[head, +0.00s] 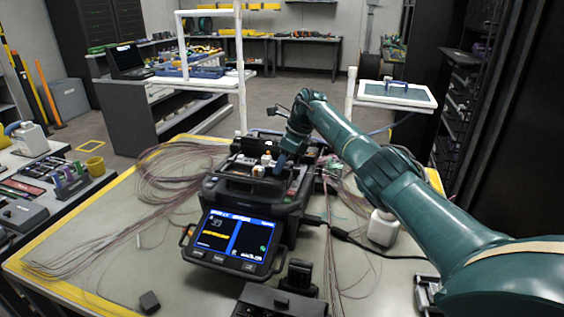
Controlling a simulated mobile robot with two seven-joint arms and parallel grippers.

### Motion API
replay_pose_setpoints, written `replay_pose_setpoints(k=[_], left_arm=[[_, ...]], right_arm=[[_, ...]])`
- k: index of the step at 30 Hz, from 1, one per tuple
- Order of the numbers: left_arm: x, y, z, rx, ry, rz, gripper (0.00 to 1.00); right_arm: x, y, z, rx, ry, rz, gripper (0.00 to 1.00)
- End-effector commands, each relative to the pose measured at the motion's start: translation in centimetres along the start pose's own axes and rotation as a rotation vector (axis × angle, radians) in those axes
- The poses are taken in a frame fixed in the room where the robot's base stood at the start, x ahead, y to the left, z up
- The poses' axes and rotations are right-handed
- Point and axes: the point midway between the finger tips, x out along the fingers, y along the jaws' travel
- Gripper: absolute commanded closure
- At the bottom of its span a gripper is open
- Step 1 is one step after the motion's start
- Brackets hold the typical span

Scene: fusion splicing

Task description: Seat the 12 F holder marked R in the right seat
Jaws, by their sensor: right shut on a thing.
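The black fusion splicer (262,193) stands on the table with its lit screen (235,238) facing me. Small white and orange parts (266,160) show on its top. My right arm reaches in from the right, and its gripper (281,165) points down over the right part of the splicer's top. It is shut on a small piece, most likely the 12 F holder; the piece is mostly hidden and no R mark is readable. The right seat is hidden by the gripper, so I cannot tell whether the holder touches it. My left gripper is not in view.
Loose fibre bundles (172,190) lie left of the splicer, and more fibres lie to its right. A white bottle-like item (383,228) and a black cable (345,236) are at right. A dark device (285,298) stands in front. The table's left front is mostly clear.

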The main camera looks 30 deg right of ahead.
Motion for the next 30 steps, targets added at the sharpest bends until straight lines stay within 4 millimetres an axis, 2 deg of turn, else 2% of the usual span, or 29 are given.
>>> replay_pose_setpoints(k=[9, 10, 16, 19, 20, 23, 30], left_arm=[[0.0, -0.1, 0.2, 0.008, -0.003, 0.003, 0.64], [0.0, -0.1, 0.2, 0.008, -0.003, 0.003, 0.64], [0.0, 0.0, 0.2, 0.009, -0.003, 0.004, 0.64], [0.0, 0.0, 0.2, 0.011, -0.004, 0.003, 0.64], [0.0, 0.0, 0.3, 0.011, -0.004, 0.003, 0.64], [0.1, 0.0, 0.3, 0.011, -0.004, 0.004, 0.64], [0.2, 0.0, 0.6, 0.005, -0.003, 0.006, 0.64]], right_arm=[[0.2, 0.0, -0.1, 0.000, 0.000, 0.000, 0.93], [0.2, 0.0, -0.1, 0.000, 0.000, 0.000, 0.65], [0.3, 0.0, -0.1, 0.000, 0.001, 0.001, 0.49], [-0.3, -0.1, -0.1, -0.001, 0.001, -0.001, 0.48], [-0.6, -0.1, -0.1, -0.001, 0.000, -0.002, 0.42], [-2.2, -0.1, -0.1, -0.001, -0.002, -0.004, 0.42], [-7.7, -0.1, -0.1, -0.001, -0.003, -0.005, 0.42]])
